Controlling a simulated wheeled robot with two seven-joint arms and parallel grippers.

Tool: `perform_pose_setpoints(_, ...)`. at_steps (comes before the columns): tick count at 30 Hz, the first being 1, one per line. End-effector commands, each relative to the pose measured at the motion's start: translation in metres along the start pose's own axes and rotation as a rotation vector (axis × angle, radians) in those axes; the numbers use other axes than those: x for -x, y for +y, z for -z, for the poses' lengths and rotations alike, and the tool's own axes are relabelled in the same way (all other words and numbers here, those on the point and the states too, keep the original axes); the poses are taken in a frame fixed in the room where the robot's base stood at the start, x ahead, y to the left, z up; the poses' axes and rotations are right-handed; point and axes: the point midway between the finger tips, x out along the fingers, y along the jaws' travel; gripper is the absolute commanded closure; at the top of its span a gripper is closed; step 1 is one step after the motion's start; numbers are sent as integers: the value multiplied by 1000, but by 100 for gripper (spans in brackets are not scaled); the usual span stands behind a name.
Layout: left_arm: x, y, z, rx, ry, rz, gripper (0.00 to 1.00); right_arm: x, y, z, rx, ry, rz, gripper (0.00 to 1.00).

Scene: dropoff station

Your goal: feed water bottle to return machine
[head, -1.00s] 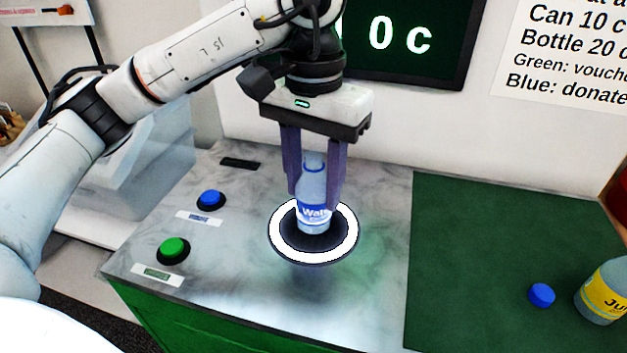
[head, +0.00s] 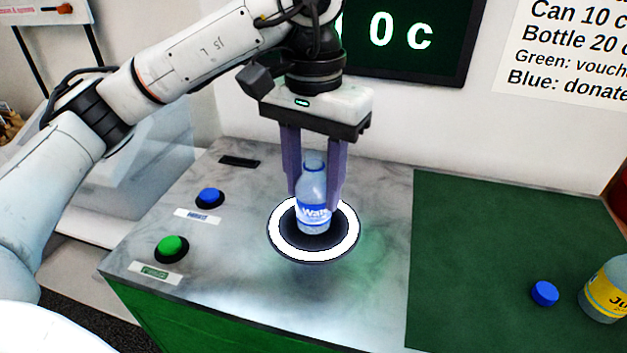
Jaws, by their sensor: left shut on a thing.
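The water bottle (head: 312,208) is clear with a blue and white label and stands upright. My left gripper (head: 316,185) points straight down, with its purple fingers shut on the bottle from both sides. The bottle is over the dark round opening of the return machine, inside its glowing white ring (head: 284,243). Whether its base touches the opening or hangs just above it, I cannot tell. The return machine (head: 370,290) has a grey marbled top. My right gripper is not in view.
A blue button (head: 209,196) and a green button (head: 171,247) sit left of the ring, with a dark slot (head: 239,162) behind. On the green mat (head: 480,250) at right are a blue cap (head: 545,293) and a yellow-labelled juice bottle (head: 608,290). A screen (head: 405,40) reads 0 c.

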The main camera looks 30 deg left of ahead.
Motion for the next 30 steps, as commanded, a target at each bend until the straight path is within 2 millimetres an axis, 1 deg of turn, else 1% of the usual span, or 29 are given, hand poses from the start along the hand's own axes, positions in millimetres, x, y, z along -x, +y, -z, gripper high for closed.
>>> perform_pose_setpoints(13, -1, 0, 0, 0, -1, 0, 81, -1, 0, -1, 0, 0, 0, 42)
perform_pose_setpoints(22, -7, 0, 0, 0, -1, 0, 81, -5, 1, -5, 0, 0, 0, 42)
perform_pose_setpoints(30, -7, 0, 0, 0, 0, 0, 81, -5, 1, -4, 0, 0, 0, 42)
